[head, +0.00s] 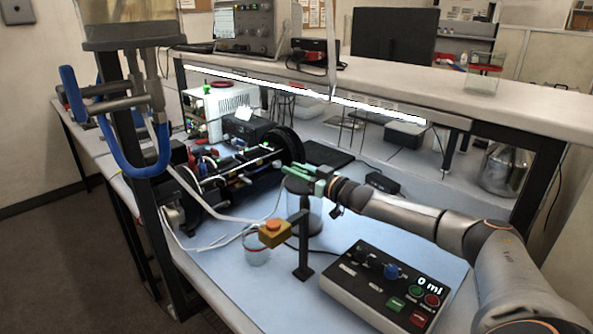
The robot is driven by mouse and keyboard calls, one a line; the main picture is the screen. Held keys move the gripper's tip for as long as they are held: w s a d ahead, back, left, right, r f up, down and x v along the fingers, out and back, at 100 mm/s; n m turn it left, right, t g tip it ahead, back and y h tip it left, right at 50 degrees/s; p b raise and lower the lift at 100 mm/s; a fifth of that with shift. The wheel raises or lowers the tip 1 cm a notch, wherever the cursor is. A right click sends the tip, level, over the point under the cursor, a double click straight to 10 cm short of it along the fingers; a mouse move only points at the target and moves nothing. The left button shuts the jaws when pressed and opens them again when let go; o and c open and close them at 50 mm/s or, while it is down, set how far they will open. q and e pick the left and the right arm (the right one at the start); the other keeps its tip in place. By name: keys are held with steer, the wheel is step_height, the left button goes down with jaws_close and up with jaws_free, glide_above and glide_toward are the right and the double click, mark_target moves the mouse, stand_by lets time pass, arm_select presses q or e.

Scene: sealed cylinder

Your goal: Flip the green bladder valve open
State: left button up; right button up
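I cannot make out the green bladder valve for certain. A small green spot (207,89) shows on top of the white box at the back left, and small green parts (228,152) show on the black apparatus. My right gripper (287,171) has green fingers pointing left. It is over the dark lid of a clear cylinder (314,217), just right of the black apparatus (243,172). The fingers look close together, but their gap is unclear. I cannot tell whether they touch anything. My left gripper is not in view.
A control box (385,290) reading 0 ml is at front right. Loose tubes cross the pale bench.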

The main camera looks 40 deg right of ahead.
steer(key=shift+o, duration=1.2)
steer(key=shift+d, duration=0.1)
steer(key=shift+s, duration=0.1)
steer(key=shift+s+d+f, duration=0.15)
steer(key=shift+s+f, duration=0.05)
steer(key=shift+s, duration=0.15)
steer(key=shift+s+d+b, duration=0.15)
steer(key=shift+s+b, duration=0.55)
steer(key=shift+s, duration=1.5)
steer(key=shift+s+d+r, duration=0.1)
steer(key=shift+s, duration=1)
steer(key=s+p, duration=0.4)
steer(key=s, duration=0.1)
steer(key=shift+d+r, duration=0.1)
steer(key=shift+d, duration=0.15)
